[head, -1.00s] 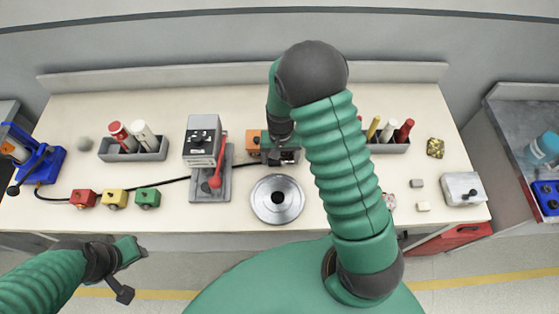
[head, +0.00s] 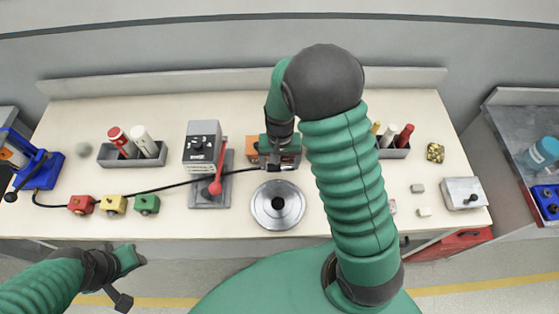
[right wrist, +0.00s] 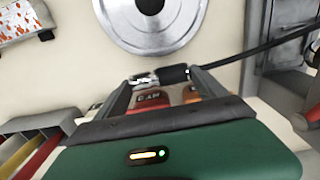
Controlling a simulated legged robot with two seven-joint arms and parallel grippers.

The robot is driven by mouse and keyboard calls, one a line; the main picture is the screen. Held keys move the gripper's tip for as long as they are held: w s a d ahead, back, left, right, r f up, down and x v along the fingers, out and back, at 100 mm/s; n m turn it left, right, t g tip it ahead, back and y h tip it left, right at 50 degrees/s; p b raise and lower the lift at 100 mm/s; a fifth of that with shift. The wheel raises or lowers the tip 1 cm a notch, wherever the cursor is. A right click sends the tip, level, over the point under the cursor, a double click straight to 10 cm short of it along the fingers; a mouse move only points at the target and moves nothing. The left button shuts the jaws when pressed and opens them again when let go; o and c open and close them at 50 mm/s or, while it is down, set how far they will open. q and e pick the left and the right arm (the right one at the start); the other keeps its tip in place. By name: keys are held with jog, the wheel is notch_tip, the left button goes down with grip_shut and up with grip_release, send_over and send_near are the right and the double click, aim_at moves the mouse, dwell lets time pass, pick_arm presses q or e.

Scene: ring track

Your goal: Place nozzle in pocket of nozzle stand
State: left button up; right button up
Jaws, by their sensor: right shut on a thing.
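My right gripper (head: 279,162) is over the bench behind the round silver plate, shut on the nozzle. In the right wrist view the nozzle (right wrist: 160,77), with a silver tip and black collar, lies crosswise between the fingertips of my right gripper (right wrist: 162,80). Its black cable leads off to the right there. An orange block (head: 252,144), perhaps the nozzle stand, is partly hidden behind the right gripper. Orange and red surfaces (right wrist: 152,100) show between the fingers. I cannot see the pocket. My left gripper (head: 128,262) is off the bench's front edge, its jaw state unclear.
The round silver plate (head: 278,205) lies just in front. A grey press with a red lever (head: 216,185) stands left. The black cable (head: 175,185) runs past red, yellow and green blocks. Grey trays (head: 118,160) hold markers.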

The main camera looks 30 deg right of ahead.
jog(key=s+a, duration=0.2)
jog(key=s, duration=0.2)
jog(key=s+a+r, duration=0.1)
jog(key=s+a, duration=0.1)
jog(key=s, duration=0.2)
jog(key=s+a, duration=0.3)
jog(key=s, duration=0.1)
jog(key=shift+s+r, duration=0.2)
jog(key=shift+s, duration=0.05)
jog(key=w+r+n, duration=0.3)
jog(key=w+n, duration=0.3)
jog(key=w, duration=0.6)
jog(key=shift+w+b, duration=0.2)
jog(key=shift+b, duration=0.1)
